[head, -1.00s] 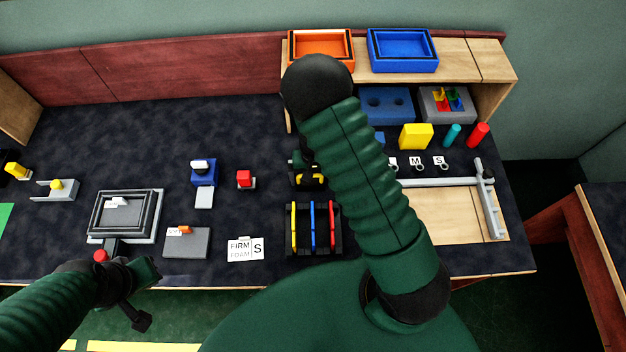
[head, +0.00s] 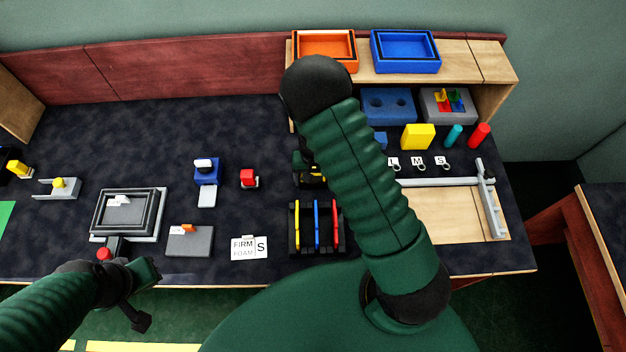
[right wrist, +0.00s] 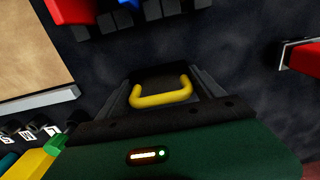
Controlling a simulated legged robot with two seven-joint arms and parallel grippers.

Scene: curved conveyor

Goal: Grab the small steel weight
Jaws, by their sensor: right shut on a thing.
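A dark block with a yellow handle (right wrist: 162,97) sits between the fingers of my right gripper (right wrist: 165,88) in the right wrist view. The gripper is shut on it. In the head view my right gripper (head: 305,170) is mostly hidden behind my own arm, with a little yellow showing beside it. I cannot tell from its surface whether this is the steel weight, or whether it is clear of the table. My left gripper (head: 142,294) is low at the front left, near the table edge; its jaw opening is unclear.
A rack with yellow, blue and red bars (head: 317,226) stands in front of the right gripper. A red item (head: 248,177) is to its left. L, M and S tags (head: 418,161) lie right of my arm, above a wooden board (head: 460,214).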

